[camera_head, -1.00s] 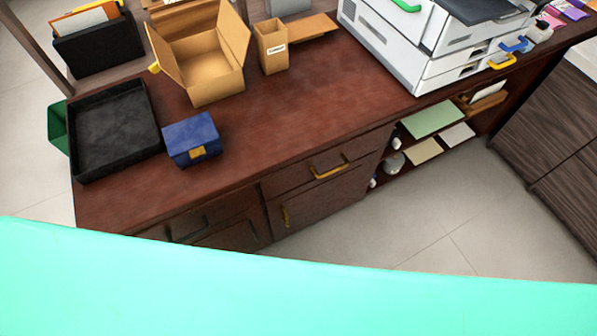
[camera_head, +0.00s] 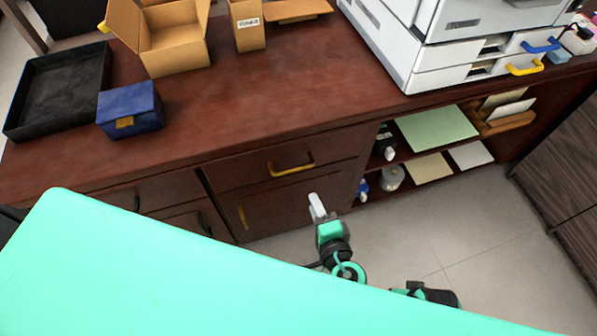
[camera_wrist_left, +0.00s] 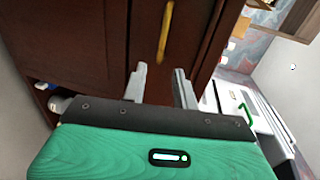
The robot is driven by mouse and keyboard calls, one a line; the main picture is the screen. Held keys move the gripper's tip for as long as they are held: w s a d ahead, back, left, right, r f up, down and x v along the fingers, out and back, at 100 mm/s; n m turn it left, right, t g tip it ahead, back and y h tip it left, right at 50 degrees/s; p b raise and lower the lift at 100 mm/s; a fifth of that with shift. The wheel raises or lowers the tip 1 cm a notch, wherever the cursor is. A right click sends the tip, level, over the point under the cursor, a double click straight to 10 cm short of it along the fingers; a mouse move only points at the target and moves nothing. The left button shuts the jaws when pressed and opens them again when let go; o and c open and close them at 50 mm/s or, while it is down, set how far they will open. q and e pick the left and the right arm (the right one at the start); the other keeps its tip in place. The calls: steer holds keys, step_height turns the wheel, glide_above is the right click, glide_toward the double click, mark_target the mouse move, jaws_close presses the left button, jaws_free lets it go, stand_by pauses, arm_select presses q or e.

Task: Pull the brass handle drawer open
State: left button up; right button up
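The brass handle (camera_head: 290,166) is a horizontal bar on the dark red-brown drawer front (camera_head: 235,176) under the desk top. The drawer looks shut, flush with the cabinet. In the left wrist view the brass handle (camera_wrist_left: 165,30) lies ahead of the fingers, roughly in line with the gap between them. My left gripper (camera_head: 316,206) has pale fingers and stands in front of the cabinet, below and right of the handle in the head view. In the left wrist view its two fingers (camera_wrist_left: 160,85) are apart with nothing between them. My right gripper is not in view.
A cabinet door with an upright brass handle (camera_head: 242,217) is below the drawer. Drawers with dark handles (camera_head: 137,203) are to the left. Open shelves (camera_head: 435,150) are right. A blue box (camera_head: 130,110), black tray (camera_head: 57,90) and white printer (camera_head: 445,50) stand on the desk.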

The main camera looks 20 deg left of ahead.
mark_target(299, 167)
arm_select(q)
steer(key=x, duration=1.3)
steer(key=shift+w+a, duration=0.2)
steer(key=shift+w, duration=0.1)
jaws_close()
